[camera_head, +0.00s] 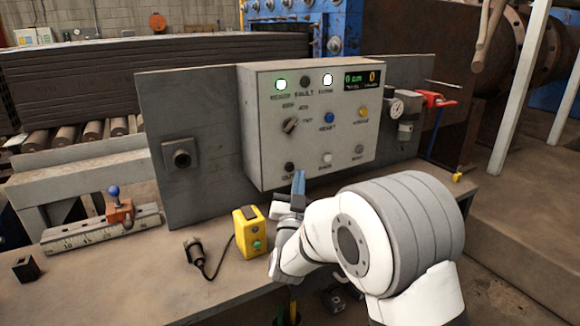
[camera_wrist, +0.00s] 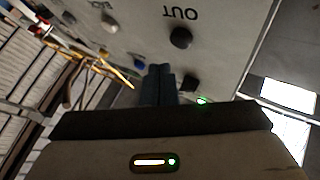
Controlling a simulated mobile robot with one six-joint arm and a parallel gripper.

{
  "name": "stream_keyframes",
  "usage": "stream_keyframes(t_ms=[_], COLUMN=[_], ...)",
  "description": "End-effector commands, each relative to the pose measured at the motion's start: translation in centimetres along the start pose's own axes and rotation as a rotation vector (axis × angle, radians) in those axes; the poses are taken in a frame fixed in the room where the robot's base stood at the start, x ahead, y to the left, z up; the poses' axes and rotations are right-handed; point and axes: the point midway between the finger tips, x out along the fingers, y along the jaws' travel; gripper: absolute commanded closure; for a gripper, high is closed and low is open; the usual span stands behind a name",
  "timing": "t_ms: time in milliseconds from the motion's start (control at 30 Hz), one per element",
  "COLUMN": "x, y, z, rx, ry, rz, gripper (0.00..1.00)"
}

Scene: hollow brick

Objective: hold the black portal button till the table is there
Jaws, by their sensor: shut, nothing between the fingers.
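The control box (camera_head: 260,130) carries a round black button (camera_head: 290,168) at its lower left. The wrist view shows that black button (camera_wrist: 181,38) beside the upside-down label OUT. My gripper (camera_head: 298,178) is shut and empty, its blue fingers pointing up just right of the button in the head view. In the wrist view my gripper's fingertips (camera_wrist: 160,68) lie below and left of the button, with a visible gap in the picture. I cannot make out which part is the portal's table.
A yellow button box (camera_head: 250,232) with a cable stands on the bench (camera_head: 150,270). A dial gauge (camera_head: 396,109) and red-handled valve (camera_head: 432,99) are at right.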

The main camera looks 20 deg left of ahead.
Motion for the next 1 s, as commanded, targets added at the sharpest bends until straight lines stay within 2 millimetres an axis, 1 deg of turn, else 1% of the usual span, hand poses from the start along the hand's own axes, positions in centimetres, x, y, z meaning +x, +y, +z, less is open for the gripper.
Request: stream_keyframes(t_ms=[33,300,1000], x=[0.18,0.90,0.88], y=[-0.19,-0.72,-0.78], z=[0.43,0.76,0.72], rx=[0.001,0.000,0.001], ry=[0.001,0.000,0.000], rz=[0.000,-0.001,-0.002], gripper=[1.00,1.00,1.00])
